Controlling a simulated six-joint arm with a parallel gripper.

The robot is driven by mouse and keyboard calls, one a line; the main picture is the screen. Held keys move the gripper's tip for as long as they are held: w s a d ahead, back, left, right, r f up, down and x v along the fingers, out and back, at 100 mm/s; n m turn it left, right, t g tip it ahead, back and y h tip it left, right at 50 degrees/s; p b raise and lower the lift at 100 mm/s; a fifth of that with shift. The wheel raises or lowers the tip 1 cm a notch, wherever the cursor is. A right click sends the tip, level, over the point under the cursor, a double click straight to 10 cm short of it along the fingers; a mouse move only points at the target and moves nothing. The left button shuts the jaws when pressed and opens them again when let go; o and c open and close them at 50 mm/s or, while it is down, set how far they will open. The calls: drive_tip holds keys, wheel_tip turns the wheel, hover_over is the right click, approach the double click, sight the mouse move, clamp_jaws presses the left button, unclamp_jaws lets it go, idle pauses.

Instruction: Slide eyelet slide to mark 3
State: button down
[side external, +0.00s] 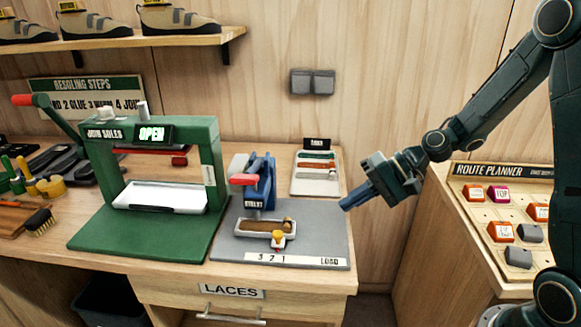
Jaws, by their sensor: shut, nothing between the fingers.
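The eyelet press (262,185) is blue with a red-ended handle and stands on a grey base plate (225,245). Under it lies the eyelet slide (242,232), a white tray with a brown piece in it. A yellow knob (278,240) stands at the slide's front edge. The scale strip (300,260) in front reads 3, 2, 1 from the left, with LOAD at the right end. My gripper (345,206) is shut and empty, in the air right of the slide, touching nothing.
A green sole press (210,165) marked OPEN stands left of the eyelet press. A lace board (316,186) is behind the plate on the right. A route planner board (500,230) stands at the right. A brush and tools lie at the far left.

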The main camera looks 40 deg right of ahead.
drive_tip(key=shift+a+f, duration=0.1)
approach(277, 231)
drive_tip(key=f, duration=0.1)
drive_tip(key=a+f, duration=0.1)
drive_tip(key=f, duration=0.2)
drive_tip(key=shift+w+a+f, duration=0.15)
drive_tip(key=shift+w+a, duration=0.05)
drive_tip(key=shift+a, duration=0.15)
drive_tip(key=shift+w+a+f, duration=0.2)
drive_tip(key=shift+w+a, duration=0.45)
drive_tip(key=shift+a, duration=0.2)
drive_tip(key=shift+w+a, duration=1.5)
